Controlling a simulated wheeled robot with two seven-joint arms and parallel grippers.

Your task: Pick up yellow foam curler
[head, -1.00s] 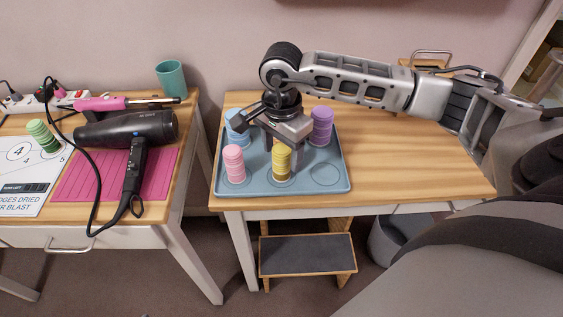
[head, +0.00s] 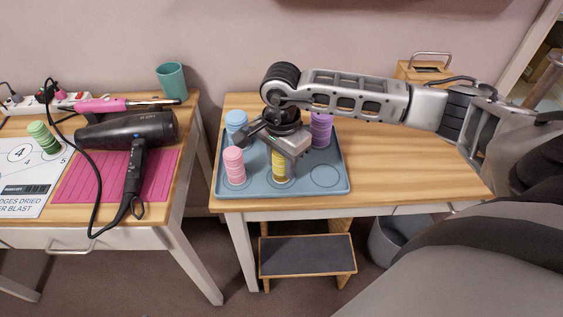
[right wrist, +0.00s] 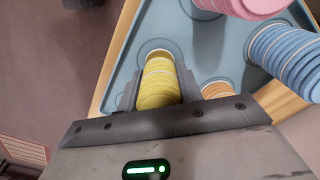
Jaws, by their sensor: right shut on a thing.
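The yellow foam curler (head: 279,168) stands upright at the front middle of the blue tray (head: 325,177) in the head view. My right gripper (head: 281,163) is over it from above and hides its top. In the right wrist view the yellow curler (right wrist: 159,84) sits between the two fingers of my right gripper (right wrist: 158,92), which is shut on it. The curler's base still appears to be at its tray spot; I cannot tell whether it is lifted. My left gripper is not in view.
A pink curler (head: 234,165) stands left of the yellow one, a blue one (head: 235,123) behind it, and a purple one (head: 321,132) at back right. The right wrist view also shows an orange curler (right wrist: 215,90). The table (head: 400,165) is clear to the right.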

